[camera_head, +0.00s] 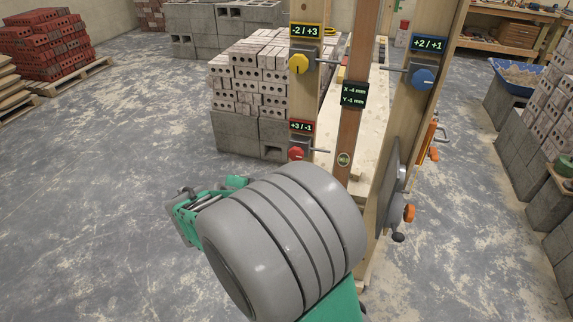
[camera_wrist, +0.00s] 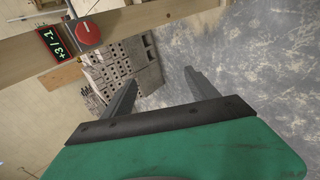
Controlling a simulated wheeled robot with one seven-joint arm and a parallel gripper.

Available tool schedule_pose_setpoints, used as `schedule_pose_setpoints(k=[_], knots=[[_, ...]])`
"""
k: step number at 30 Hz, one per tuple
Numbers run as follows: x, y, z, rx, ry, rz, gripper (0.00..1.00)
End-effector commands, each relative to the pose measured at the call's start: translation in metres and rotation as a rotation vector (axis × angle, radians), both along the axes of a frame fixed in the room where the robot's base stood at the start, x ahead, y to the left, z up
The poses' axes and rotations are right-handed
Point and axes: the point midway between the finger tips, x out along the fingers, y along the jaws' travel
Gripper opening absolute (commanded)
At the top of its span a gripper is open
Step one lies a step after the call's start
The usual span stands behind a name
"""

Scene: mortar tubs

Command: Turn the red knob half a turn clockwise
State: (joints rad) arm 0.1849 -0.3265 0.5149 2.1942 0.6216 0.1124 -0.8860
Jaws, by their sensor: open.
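The red knob (camera_head: 296,153) sits low on the left wooden post, under a small red-framed label (camera_head: 301,127) reading +3 / -1. In the wrist view the red knob (camera_wrist: 88,34) is at the upper left, with a pale line on its face. My gripper (camera_wrist: 158,82) is open, its two dark fingers apart with nothing between them. The fingers point past the knob and do not touch it. In the head view my arm's grey links fill the lower middle, and the fingertips are hard to make out there.
A yellow knob (camera_head: 299,63) is higher on the same post, and a blue knob (camera_head: 424,78) is on the right post. A dark display (camera_head: 353,95) reads X -4 mm, Y -1 mm. Stacked bricks (camera_head: 262,72) stand behind.

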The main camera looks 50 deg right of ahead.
Motion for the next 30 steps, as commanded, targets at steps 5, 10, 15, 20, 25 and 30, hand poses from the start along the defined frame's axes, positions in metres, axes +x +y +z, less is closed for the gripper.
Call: schedule_pose_setpoints(k=[5,10,15,20,25,30], knots=[[-0.033,-0.121,-0.009,-0.755,0.577,0.261,0.69],[-0.038,-0.137,-0.001,-1.098,0.967,0.435,0.69],[-0.031,-0.153,0.003,-1.140,1.019,0.457,0.69],[-0.019,-0.182,0.003,-1.137,1.015,0.454,0.69],[-0.009,-0.204,0.003,-1.138,1.014,0.456,0.69],[-0.006,-0.208,0.002,-1.139,1.012,0.459,0.69]])
